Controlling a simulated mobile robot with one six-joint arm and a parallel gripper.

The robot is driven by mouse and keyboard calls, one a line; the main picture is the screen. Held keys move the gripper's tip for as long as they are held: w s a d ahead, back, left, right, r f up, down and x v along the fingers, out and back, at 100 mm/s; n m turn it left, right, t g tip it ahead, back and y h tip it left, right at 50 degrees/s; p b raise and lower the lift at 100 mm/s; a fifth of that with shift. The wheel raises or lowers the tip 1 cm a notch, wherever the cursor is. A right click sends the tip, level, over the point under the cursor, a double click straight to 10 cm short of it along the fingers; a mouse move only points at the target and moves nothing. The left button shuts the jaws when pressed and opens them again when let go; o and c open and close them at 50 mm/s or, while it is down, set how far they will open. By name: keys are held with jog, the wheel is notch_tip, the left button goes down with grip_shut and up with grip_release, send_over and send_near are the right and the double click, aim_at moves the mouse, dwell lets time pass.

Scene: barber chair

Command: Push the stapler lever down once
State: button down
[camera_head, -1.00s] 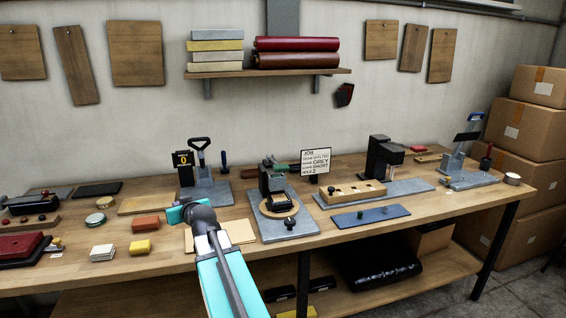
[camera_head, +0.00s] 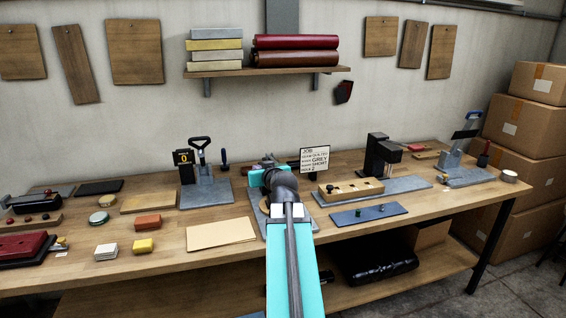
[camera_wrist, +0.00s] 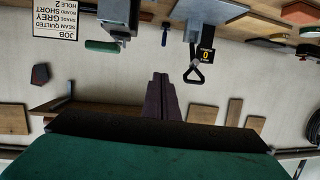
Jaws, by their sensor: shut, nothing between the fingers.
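A lever device with a black D-shaped handle (camera_head: 199,143) stands upright on a grey base plate (camera_head: 216,193), left of centre on the bench. A black counter sign (camera_head: 183,158) beside it reads 0. The handle is up. The frames do not label which device is the stapler. The wrist view is upside down and shows the handle (camera_wrist: 195,74) just right of my gripper (camera_wrist: 160,76), apart from it in the picture. My gripper's dark fingers are together and empty. In the head view my arm covers the middle device, and my fingertips are not clear.
A job card (camera_head: 315,160) stands right of my wrist. A black press (camera_head: 379,157) and a wooden block with holes (camera_head: 350,190) are farther right.

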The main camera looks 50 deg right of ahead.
jog(key=s+d+r, duration=0.2)
jog(key=s+d, duration=0.1)
jog(key=s, duration=0.1)
jog(key=s+d+r+m+h+p, duration=0.1)
jog(key=s+d+r, duration=0.1)
jog(key=s+d, duration=0.1)
jog(key=shift+s+d+r+g+h, duration=0.2)
jog(key=shift+s+g+h, duration=0.1)
jog(key=shift+s, duration=0.6)
jog(key=shift+w+d, duration=0.1)
jog(key=shift+w, duration=0.05)
jog(key=w+d+f+p, duration=0.4)
jog(key=w+d+f, duration=0.1)
jog(key=w+f, duration=0.1)
jog(key=shift+w+d+f+p, duration=0.25)
jog(key=shift+w+p, duration=0.15)
jog(key=shift+w, duration=0.4)
jog(key=shift+w+a+f+b, duration=0.15)
jog(key=shift+f+b, duration=0.25)
jog(key=shift+b, duration=0.85)
